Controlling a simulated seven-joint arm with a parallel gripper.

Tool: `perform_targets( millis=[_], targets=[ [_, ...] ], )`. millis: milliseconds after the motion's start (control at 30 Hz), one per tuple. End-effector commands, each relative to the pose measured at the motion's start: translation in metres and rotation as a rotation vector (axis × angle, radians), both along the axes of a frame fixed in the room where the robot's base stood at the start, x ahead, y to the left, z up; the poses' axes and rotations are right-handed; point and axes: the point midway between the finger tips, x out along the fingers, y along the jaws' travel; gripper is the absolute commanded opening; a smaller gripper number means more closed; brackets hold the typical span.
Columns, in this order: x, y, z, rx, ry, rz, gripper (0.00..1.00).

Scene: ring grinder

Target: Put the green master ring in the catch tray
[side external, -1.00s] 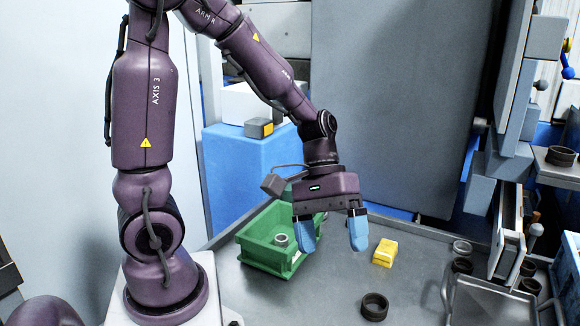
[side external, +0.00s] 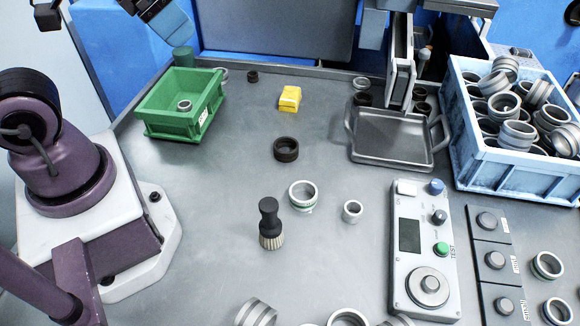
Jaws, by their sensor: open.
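A pale metal ring with a green band (side external: 303,196), which looks like the green master ring, lies on the bench between a dark-handled brush and a small plain ring. The grey metal tray with two handles (side external: 430,163), which looks like the catch tray, lies farther back and to the right, under an upright chute. Its visible floor is bare. My gripper (side external: 172,25) is partly cut off at the top left edge, above the back of the green bin and far from the ring. A blue finger shows, and I see nothing held.
The green bin (side external: 152,122) holds one small ring. A yellow block (side external: 289,98), a dark ring (side external: 286,149), the brush (side external: 269,224) and a small ring (side external: 352,211) stand on the bench. A control box (side external: 408,270) and a blue crate of rings (side external: 478,165) are to the right.

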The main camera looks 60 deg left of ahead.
Motion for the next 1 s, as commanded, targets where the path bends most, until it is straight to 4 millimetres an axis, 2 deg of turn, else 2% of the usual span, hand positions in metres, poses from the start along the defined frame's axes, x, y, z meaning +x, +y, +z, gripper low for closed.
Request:
perform_targets(
  millis=[167,267,467,667,800,1000],
  targets=[
    [0.002,-0.002,-0.007,-0.001,0.038,-0.012,0.9],
    [0.009,-0.007,-0.022,0.005,0.122,-0.032,0.9],
    [0.041,-0.023,-0.061,0.057,0.315,-0.16,0.9],
    [0.076,-0.046,-0.112,0.137,0.456,-0.438,0.9],
    [0.098,-0.063,-0.155,0.187,0.523,-0.687,0.9],
    [0.122,-0.087,-0.211,0.245,0.537,-1.063,0.9]
  ],
)
